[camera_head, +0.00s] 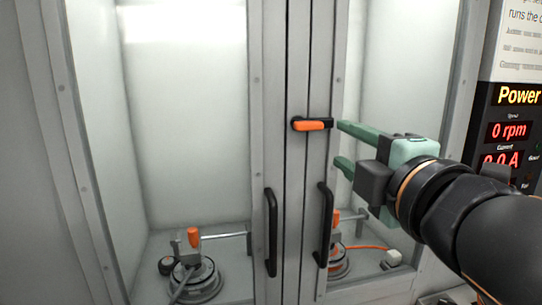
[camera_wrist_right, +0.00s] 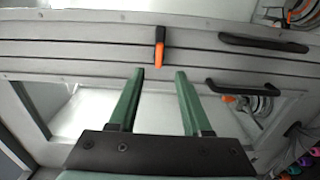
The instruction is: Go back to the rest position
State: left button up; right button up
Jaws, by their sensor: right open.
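My right gripper (camera_head: 340,146) is open and empty in front of the cabinet's right door. Its two green fingers point at the door frame, just right of the orange latch handle (camera_head: 311,125). The latch lies horizontal across the seam between the two doors. In the right wrist view, the open fingers (camera_wrist_right: 160,76) show with nothing between them, and the orange latch (camera_wrist_right: 159,48) is beyond their tips. A small gap seems to separate fingers and latch. My left gripper is not in view.
The glass double doors look closed, with black vertical handles (camera_head: 270,232) and (camera_head: 325,225). Behind the glass, a motor fixture (camera_head: 193,275) stands at left and another (camera_head: 338,262) at right. A display panel (camera_head: 509,130) reading 0 rpm stands at the right edge.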

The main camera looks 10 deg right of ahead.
notch_tip(320, 180, down, 31)
jog(key=m+g+y, duration=0.1)
jog(key=m+g, duration=0.7)
jog(key=m, duration=0.1)
jog(key=s+d+f+m+g+h, duration=0.1)
jog(key=s+d+f+m+g, duration=0.2)
jog(key=s+f, duration=0.7)
jog(key=s+d+f+m+g, duration=0.1)
jog(key=s+f+m+g, duration=0.3)
jog(key=s+f, duration=0.65)
jog(key=w+a+f+t+y, duration=0.1)
jog(key=w+a+f+t, duration=0.1)
jog(key=f, duration=0.4)
jog(key=w+a+f+t, duration=0.3)
jog(key=w+f+t, duration=0.1)
jog(key=f, duration=0.2)
jog(key=shift+w+y, duration=0.3)
jog(key=shift+y, duration=0.1)
jog(key=shift+d, duration=0.15)
